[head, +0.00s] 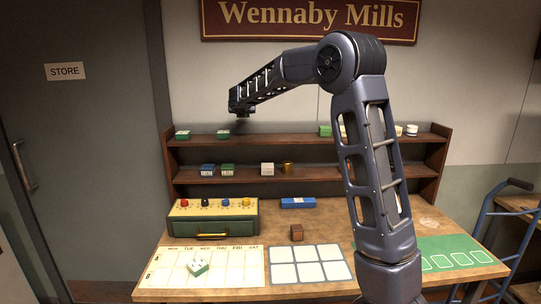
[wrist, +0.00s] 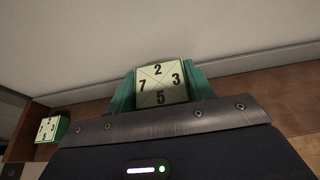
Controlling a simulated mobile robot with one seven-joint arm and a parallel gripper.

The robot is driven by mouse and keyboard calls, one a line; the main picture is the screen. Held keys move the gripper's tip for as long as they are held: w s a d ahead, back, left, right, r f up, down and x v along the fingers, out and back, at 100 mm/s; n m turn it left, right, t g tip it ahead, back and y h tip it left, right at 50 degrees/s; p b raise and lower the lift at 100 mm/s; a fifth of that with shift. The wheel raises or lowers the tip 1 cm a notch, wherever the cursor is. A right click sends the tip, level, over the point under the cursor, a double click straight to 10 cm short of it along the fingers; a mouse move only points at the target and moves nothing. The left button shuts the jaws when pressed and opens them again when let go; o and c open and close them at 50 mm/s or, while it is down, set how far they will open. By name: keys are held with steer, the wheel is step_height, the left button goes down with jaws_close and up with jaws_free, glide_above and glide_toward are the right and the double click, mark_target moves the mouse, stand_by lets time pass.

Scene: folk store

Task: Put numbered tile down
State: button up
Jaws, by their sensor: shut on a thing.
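In the wrist view a numbered tile (wrist: 161,85) has a cream face with crossing lines and the numbers 2, 3, 5 and 7. Green parts flank it; my gripper (wrist: 160,98) is shut on it. In the head view my gripper (head: 241,112) is raised in front of the upper shelf, towards its left end. Another green-sided tile (wrist: 52,130) is at the left of the wrist view.
A weekday board (head: 235,279) on the table bears a green-sided tile (head: 198,268). Beside it lie a six-space card (head: 309,280), a brown cube (head: 297,232) and a blue box (head: 298,202). A drawer box with coloured knobs (head: 213,220) stands at left. The lower shelf (head: 340,171) holds small blocks.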

step_height(320, 180, up, 6)
steer(key=shift+f, duration=0.25)
steer(key=s+d+m+g+h, duration=0.1)
steer(key=s+d+m+h, duration=0.35)
steer(key=d, duration=0.85)
steer(key=m+g+h, duration=0.9)
steer(key=m+g, duration=0.4)
steer(key=m, duration=0.1)
glide_above(339, 249)
step_height(339, 249, down, 31)
steer(key=shift+n, duration=0.25)
step_height(339, 249, down, 21)
steer(key=shift+r, duration=0.1)
steer(key=o, duration=0.7)
steer(key=shift+f, duration=0.2)
steer(key=o, duration=0.3)
